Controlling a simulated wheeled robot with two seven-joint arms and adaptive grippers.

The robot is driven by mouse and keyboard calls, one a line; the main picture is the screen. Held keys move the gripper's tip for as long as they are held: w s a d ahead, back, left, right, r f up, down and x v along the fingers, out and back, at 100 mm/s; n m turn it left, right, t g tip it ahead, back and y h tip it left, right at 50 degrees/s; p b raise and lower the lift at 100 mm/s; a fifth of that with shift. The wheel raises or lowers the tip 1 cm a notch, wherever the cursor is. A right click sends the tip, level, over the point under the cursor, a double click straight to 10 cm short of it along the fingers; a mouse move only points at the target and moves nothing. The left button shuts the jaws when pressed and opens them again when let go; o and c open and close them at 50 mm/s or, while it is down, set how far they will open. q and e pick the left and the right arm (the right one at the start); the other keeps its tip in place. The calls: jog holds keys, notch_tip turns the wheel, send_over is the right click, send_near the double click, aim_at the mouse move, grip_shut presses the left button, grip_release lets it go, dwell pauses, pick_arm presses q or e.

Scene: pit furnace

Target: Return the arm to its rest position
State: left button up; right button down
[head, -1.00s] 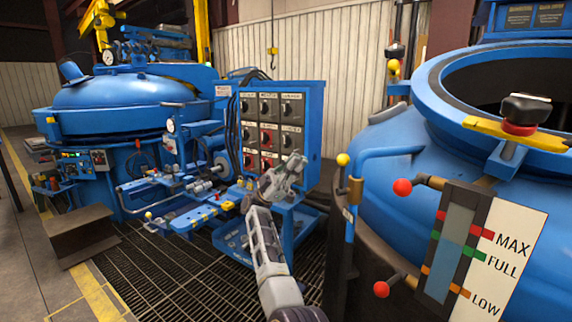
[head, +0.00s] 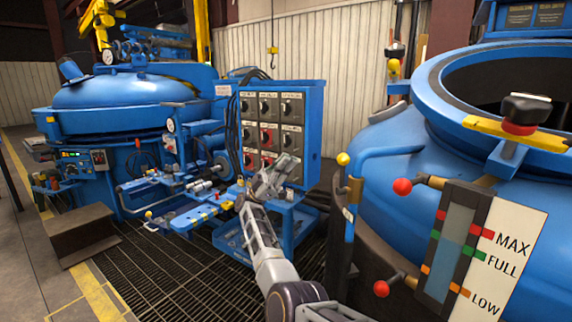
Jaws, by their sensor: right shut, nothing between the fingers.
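My right arm comes in from the bottom of the head view and reaches up toward the blue control panel (head: 308,150). My right gripper (head: 284,170) is shut and empty, in front of the lower right part of the panel's grey face with its several black and red knobs. I cannot tell whether it touches the panel. My left gripper is not in view.
A blue open-topped furnace (head: 400,170) with a level gauge (head: 458,245) and red-knobbed valves (head: 402,187) stands close on the right. A lidded blue furnace (head: 120,100) stands at the left. A brown step (head: 80,235) sits on the floor before it. Dark grating (head: 160,270) lies open.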

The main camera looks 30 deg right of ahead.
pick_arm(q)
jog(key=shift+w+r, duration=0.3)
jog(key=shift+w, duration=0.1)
